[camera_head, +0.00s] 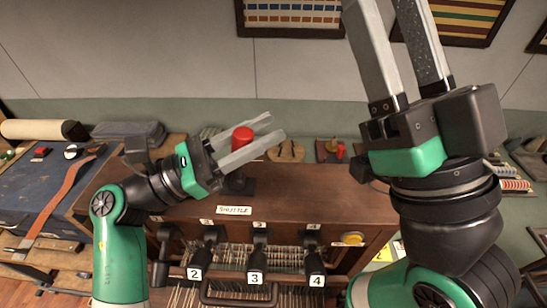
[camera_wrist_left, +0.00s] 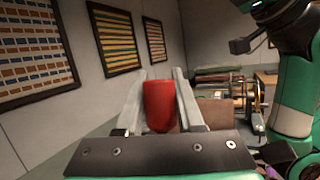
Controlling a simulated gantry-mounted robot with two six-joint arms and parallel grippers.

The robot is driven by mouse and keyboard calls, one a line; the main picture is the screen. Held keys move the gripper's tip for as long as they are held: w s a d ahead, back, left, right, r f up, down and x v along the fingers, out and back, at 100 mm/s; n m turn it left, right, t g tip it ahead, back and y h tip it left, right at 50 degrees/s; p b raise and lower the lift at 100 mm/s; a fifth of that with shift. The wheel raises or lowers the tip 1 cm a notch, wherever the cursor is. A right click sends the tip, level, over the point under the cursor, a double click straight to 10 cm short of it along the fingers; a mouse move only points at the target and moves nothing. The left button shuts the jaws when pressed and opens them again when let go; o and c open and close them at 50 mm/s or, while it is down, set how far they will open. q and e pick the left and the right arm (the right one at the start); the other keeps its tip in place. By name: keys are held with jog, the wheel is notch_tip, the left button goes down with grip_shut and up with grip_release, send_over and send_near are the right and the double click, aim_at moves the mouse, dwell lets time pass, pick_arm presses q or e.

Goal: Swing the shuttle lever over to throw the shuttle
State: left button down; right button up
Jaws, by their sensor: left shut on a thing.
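The shuttle lever has a red knob (camera_head: 242,137) on a dark base on top of the wooden loom cabinet, above the "SHUTTLE" label (camera_head: 234,210). My left gripper (camera_head: 275,126) is shut on the red knob, with one finger on each side and the fingertips reaching past it to the right. In the left wrist view the red knob (camera_wrist_left: 159,105) stands between the two fingers. The lever's shaft is mostly hidden behind the gripper. My right gripper (camera_head: 381,8) is raised at the upper right, with its fingers apart and nothing between them. Its fingertips are cut off by the frame.
Black levers numbered 2 (camera_head: 195,273), 3 (camera_head: 255,278) and 4 (camera_head: 316,280) stand at the cabinet's front, above threads. A blue-topped bench with a leather strap (camera_head: 62,195) is at left. Small items stand behind the cabinet. Framed textiles (camera_head: 293,15) hang on the wall.

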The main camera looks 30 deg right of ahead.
pick_arm(q)
jog(key=shift+w+a+r+h, duration=0.1)
jog(key=shift+a+h, duration=0.1)
jog(key=shift+h, duration=0.1)
jog(key=c, duration=0.5)
grip_release()
jog(key=v, duration=0.7)
jog(key=shift+a, duration=0.2)
